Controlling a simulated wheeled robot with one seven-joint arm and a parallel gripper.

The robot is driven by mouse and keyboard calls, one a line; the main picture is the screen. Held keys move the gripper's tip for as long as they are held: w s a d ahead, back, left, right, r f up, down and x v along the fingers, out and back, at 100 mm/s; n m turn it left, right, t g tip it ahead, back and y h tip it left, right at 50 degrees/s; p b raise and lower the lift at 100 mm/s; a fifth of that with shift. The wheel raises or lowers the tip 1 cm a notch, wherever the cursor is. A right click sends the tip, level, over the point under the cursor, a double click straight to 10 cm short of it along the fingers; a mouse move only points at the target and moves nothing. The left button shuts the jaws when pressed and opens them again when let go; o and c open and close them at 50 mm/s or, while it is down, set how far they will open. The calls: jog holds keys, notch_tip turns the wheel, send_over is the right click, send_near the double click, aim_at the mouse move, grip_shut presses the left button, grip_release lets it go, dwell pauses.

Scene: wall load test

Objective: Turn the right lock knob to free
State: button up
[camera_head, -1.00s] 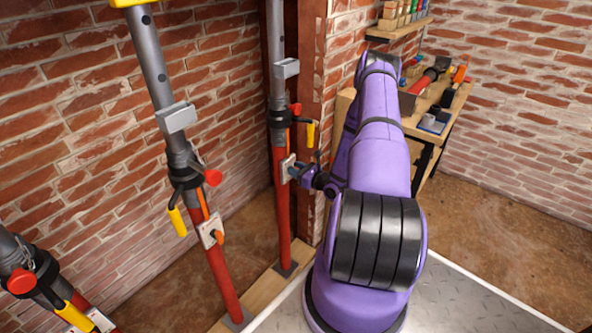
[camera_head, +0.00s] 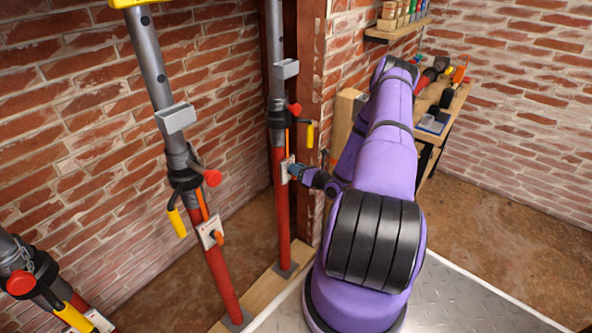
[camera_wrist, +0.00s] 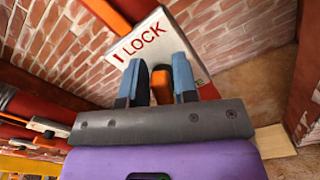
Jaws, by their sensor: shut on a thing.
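The right lock plate (camera_head: 285,170) is a small pale plate on the right prop's red lower tube (camera_head: 281,215). In the wrist view the plate (camera_wrist: 196,28) is white, with red letters reading LOCK. The orange lock knob (camera_wrist: 161,88) sits in front of it, between the two blue fingers of my gripper (camera_wrist: 160,75). My gripper is shut on the knob; it also shows at the plate's right side in the head view (camera_head: 294,171). In the head view the gripper hides the knob. The knob's turn angle is hard to tell.
The middle prop (camera_head: 220,275) has its own plate and orange knob (camera_head: 218,238). Another prop (camera_head: 12,255) leans at the far left. A brick wall stands close behind. A workbench (camera_head: 445,120) with tools is at the right, beyond my arm.

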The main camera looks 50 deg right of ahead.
jog(key=m, duration=0.4)
jog(key=d+f+m, duration=0.1)
jog(key=m, duration=0.1)
jog(key=shift+f+m, duration=0.25)
jog(key=shift+m, duration=1.4)
jog(key=shift+f+m, duration=0.2)
jog(key=shift+m, duration=1.45)
jog(key=o, duration=0.8)
jog(key=shift+c, duration=0.2)
jog(key=s, duration=1.1)
jog(key=shift+d, duration=0.45)
jog(key=shift+w, duration=0.1)
